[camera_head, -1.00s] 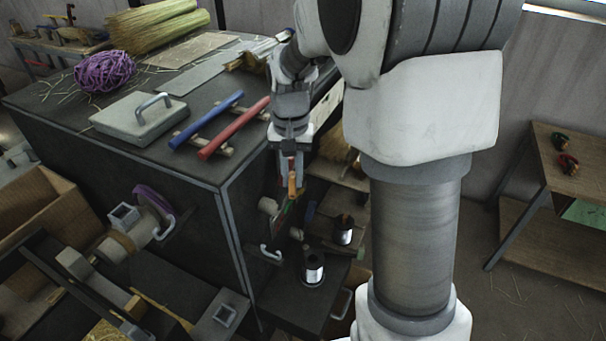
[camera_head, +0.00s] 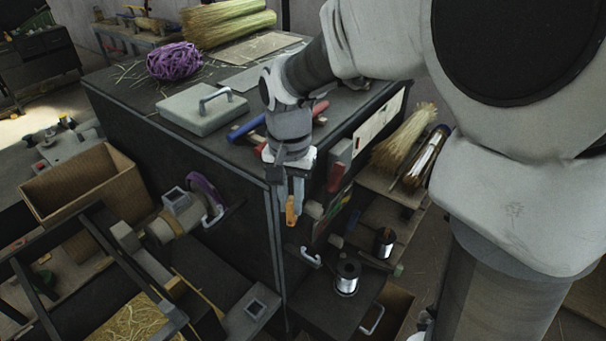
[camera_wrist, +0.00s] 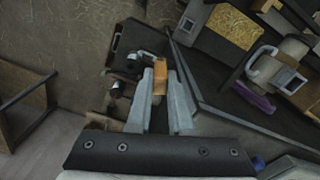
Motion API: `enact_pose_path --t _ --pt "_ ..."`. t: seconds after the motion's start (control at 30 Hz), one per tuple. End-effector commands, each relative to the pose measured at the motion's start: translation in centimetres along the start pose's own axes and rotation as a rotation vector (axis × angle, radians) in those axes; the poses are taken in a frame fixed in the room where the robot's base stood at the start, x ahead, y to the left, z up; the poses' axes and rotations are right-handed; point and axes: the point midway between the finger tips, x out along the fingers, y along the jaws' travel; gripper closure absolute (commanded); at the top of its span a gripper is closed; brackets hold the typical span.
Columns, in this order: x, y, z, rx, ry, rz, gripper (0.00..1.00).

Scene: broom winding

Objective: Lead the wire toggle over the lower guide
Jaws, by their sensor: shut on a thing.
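The wire toggle, a small orange-brown wooden bar (camera_head: 291,211), is clamped between my gripper's fingers (camera_head: 289,198). The toggle (camera_wrist: 159,79) also shows between the fingers (camera_wrist: 162,82) in the wrist view. My gripper points down beside the front vertical edge of the dark cabinet (camera_head: 230,225). A pale round peg (camera_head: 313,208) sticks out just right of the toggle, and a lower one (camera_head: 335,241) sits below it to the right. I cannot tell which is the lower guide. No wire can be made out at the toggle. A wire spool (camera_head: 346,277) stands below.
A second spool (camera_head: 384,243) stands right of the first. A white handle (camera_head: 310,257) juts out below my gripper. Bristle bundles (camera_head: 405,140) lie on a shelf at right. A clamp with a purple band (camera_head: 204,192) stands left of the cabinet corner.

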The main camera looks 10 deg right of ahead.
Motion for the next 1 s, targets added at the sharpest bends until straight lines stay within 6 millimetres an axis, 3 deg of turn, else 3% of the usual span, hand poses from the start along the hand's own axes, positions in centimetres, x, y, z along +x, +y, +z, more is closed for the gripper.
enact_pose_path --t 0.07,0.1,1.0 --pt "0.1 -0.7 1.0 -0.004 0.0 0.0 1.0" --pt "1.4 -0.5 0.8 0.0 -0.001 0.001 1.0" --pt "14.1 -0.5 0.7 0.0 -0.001 0.001 1.0"
